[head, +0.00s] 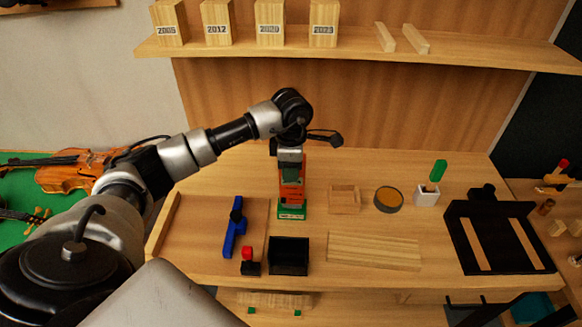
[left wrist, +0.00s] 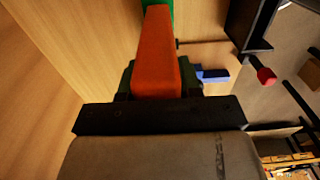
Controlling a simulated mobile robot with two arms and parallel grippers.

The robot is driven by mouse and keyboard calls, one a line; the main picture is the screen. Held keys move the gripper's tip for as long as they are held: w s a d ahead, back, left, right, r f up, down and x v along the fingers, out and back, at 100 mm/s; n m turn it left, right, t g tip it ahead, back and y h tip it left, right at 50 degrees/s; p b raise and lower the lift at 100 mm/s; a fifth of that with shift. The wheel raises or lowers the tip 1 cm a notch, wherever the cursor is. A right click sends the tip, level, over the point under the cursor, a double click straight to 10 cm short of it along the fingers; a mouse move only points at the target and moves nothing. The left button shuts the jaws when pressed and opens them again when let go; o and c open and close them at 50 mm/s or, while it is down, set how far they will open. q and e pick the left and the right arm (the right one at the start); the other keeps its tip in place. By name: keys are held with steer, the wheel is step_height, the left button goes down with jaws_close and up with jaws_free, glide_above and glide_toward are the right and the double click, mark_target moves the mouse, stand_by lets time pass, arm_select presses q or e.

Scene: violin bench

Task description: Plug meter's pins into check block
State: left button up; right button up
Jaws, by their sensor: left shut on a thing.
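My left gripper (head: 290,160) reaches down over the middle of the bench and is shut on the orange meter (head: 291,188). The meter is held about upright. In the left wrist view the meter (left wrist: 158,55) extends away from the jaws, with green parts beside them. A green block (head: 291,213) with a pale label, which looks like the check block, shows right below the meter; green also shows past its far end in the left wrist view (left wrist: 160,3). The pins are not visible, and I cannot tell whether meter and block touch. My right gripper is not in view.
A blue tool (head: 233,228), a red-topped black piece (head: 248,262) and a black open box (head: 289,257) lie left and in front. A wooden tray (head: 344,199), a round tin (head: 388,199) and a white cup (head: 426,194) stand right. A shelf (head: 360,47) crosses behind.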

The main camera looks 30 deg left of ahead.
arm_select(q)
steer(key=shift+r+p, duration=1.65)
steer(key=shift+r, duration=1.6)
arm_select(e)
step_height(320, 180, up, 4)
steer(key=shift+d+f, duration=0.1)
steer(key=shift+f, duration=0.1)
